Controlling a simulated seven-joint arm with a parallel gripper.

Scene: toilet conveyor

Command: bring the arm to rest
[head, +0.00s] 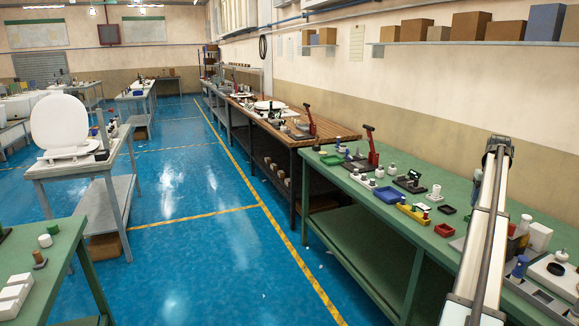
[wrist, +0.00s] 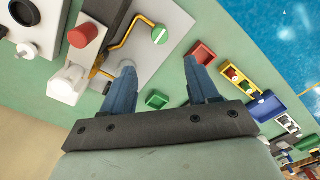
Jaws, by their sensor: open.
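My gripper (wrist: 160,75) shows in the wrist view with its two blue fingers spread apart. Nothing is held between them. It hangs above the green workbench (wrist: 120,138), pointing down at it. A small green tray (wrist: 157,100) lies on the bench and shows between the fingers. A red tray (wrist: 203,53) shows beside the right finger. In the head view, my arm reaches up at the right over the green bench (head: 345,187); my gripper cannot be made out there.
A blue tray (wrist: 265,106) is at right. A wooden-topped bench (head: 330,130) stands farther back. The blue floor aisle (head: 200,195) is clear.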

